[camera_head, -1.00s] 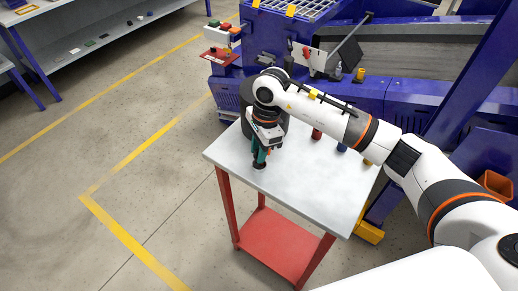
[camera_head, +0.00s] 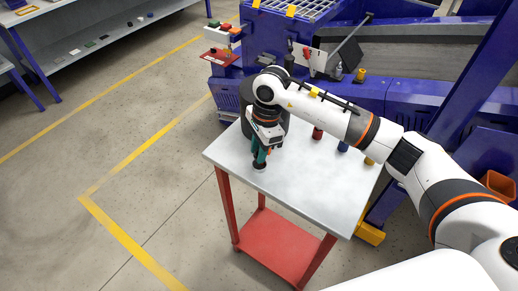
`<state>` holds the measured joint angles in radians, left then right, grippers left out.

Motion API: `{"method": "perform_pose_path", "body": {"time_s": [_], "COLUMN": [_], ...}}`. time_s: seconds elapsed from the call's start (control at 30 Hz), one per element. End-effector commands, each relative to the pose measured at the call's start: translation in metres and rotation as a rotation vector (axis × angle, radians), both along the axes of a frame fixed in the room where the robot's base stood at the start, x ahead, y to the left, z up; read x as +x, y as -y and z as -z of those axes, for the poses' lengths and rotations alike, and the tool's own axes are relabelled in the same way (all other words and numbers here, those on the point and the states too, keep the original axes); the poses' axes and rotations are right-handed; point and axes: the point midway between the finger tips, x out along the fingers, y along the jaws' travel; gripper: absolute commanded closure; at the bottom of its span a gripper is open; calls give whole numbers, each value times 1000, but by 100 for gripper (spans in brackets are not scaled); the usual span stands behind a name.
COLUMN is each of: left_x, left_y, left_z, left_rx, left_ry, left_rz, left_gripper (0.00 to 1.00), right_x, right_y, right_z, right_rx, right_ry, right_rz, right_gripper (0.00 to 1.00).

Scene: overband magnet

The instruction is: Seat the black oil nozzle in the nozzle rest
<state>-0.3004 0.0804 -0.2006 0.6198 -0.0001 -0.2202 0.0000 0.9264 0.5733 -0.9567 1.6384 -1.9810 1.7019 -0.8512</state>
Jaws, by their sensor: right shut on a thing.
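My right gripper (camera_head: 260,156), with teal fingers, points down over the front left part of the grey table (camera_head: 306,189). It is shut on a small dark thing (camera_head: 259,166), which looks like the black oil nozzle. The fingers hide much of it, and I cannot tell whether it touches the tabletop. I cannot make out the nozzle rest for certain. My left gripper is not in view.
A dark round container shows behind my wrist. The blue machine (camera_head: 400,98) stands behind. The table's front is clear.

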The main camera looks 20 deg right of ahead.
Motion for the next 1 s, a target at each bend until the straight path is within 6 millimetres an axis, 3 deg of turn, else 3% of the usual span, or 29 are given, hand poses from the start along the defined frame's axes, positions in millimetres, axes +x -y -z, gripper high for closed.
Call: {"method": "perform_pose_path", "body": {"time_s": [1.0], "left_x": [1], "left_y": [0], "left_z": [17], "left_rx": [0], "left_ry": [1], "left_rz": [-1], "left_gripper": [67], "right_x": [0], "right_y": [0], "right_z": [18], "right_rx": [1], "right_ry": [0], "right_rz": [0], "right_gripper": [94]}}
